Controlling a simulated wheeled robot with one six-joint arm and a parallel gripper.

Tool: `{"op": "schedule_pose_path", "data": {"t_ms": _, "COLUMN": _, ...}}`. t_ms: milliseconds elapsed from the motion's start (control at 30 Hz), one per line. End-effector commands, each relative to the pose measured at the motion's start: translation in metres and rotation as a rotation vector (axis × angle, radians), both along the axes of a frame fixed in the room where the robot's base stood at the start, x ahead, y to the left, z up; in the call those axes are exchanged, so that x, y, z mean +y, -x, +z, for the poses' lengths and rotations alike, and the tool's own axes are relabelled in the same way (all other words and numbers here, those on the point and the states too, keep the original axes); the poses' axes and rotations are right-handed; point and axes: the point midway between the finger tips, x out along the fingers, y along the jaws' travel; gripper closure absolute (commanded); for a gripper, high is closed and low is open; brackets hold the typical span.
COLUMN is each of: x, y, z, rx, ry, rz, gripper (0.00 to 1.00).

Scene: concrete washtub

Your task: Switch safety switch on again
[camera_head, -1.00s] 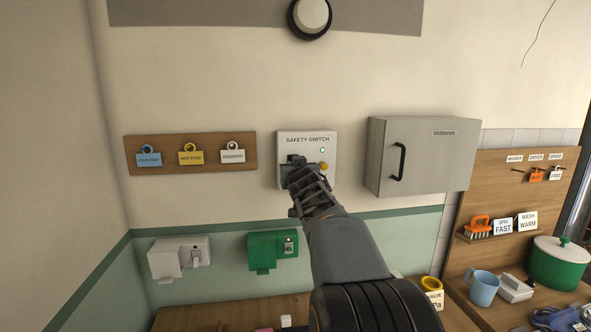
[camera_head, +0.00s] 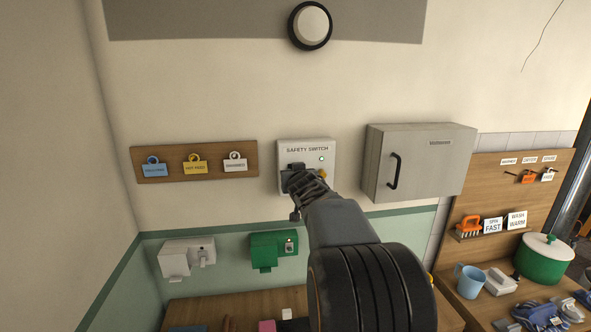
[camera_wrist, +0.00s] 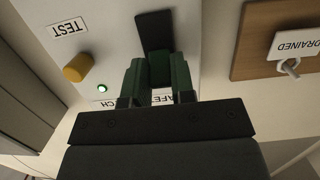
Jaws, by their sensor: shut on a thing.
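The safety switch box (camera_head: 290,149), pale with a "SAFETY SWITCH" label, is on the wall in the middle of the head view. Its front also fills the upper left of the wrist view (camera_wrist: 110,30), upside down. My gripper (camera_wrist: 158,72) is at the box front, shut on the dark switch handle (camera_wrist: 159,67), which sits between its two fingers. A black strip (camera_wrist: 154,30) extends beyond the handle. A small lamp (camera_wrist: 102,88) glows green beside a yellow knob (camera_wrist: 75,68) labelled "TEST". In the head view my gripper (camera_head: 296,180) hides the lower part of the box.
A tag board (camera_head: 142,152) hangs left of the box, and a grey cabinet (camera_head: 420,165) is close on the right. White (camera_head: 178,262) and green (camera_head: 262,250) wall units sit below. A wooden shelf at right holds a green pot (camera_head: 543,262) and a blue cup (camera_head: 470,285).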

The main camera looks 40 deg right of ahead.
Motion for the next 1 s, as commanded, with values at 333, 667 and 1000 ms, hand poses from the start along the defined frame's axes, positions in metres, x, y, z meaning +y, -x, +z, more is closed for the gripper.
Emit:
{"op": "schedule_pose_path", "data": {"t_ms": 333, "x": 0.000, "y": 0.000, "z": -0.001, "rx": 0.000, "ry": 0.000, "rz": -0.001, "gripper": 0.67}}
{"op": "schedule_pose_path", "data": {"t_ms": 667, "x": 0.000, "y": 0.000, "z": 0.000, "rx": -0.001, "ry": 0.000, "rz": 0.000, "gripper": 0.51}}
{"op": "schedule_pose_path", "data": {"t_ms": 1000, "x": 0.012, "y": 0.025, "z": 0.007, "rx": -0.003, "ry": 0.003, "rz": -0.001, "gripper": 0.51}}
